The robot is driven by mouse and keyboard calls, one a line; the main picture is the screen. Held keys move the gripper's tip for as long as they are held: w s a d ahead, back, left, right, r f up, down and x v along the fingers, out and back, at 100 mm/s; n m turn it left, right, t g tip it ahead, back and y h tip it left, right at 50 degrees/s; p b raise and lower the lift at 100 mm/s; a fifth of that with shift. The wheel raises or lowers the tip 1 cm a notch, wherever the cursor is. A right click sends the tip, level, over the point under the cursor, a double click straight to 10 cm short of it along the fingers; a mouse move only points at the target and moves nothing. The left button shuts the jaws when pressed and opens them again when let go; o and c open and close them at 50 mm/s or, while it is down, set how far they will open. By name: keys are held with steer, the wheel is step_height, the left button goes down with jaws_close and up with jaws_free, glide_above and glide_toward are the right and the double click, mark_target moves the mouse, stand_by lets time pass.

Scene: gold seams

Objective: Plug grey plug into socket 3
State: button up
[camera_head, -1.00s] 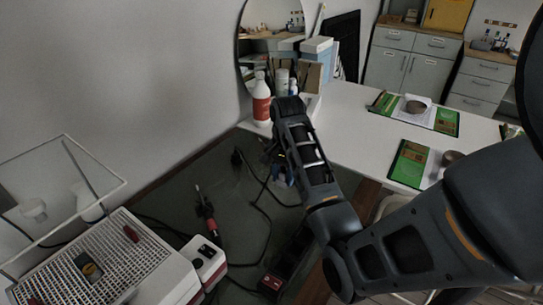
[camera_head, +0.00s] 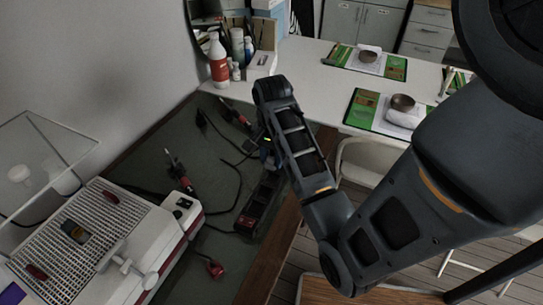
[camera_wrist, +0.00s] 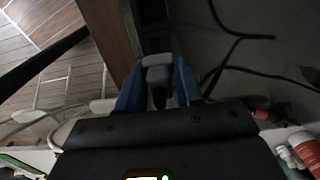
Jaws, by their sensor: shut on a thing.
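The grey plug (camera_wrist: 157,73) is between the blue fingers of my gripper (camera_wrist: 158,88) in the wrist view; the fingers are shut on it. In the head view, my gripper (camera_head: 268,155) is mostly hidden behind my arm, and the plug cannot be made out. A dark power strip (camera_head: 262,196) with a red end lies on the green bench mat. It also shows as a dark strip (camera_wrist: 154,22) beyond the plug in the wrist view. The plug looks apart from the strip, though the gap is unclear. Socket numbers are not readable, so I cannot tell socket 3.
Black cables and a black plug (camera_head: 201,118) lie left of the strip. A red plug (camera_head: 214,268) lies near the front. A soldering iron (camera_head: 180,174) and a white-red machine (camera_head: 184,208) stand left. A red-white bottle (camera_head: 218,62) stands behind.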

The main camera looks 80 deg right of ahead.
mark_target(272, 181)
steer(key=shift+f, duration=2.8)
steer(key=shift+f, duration=0.25)
stand_by(0.4)
steer(key=shift+f, duration=0.4)
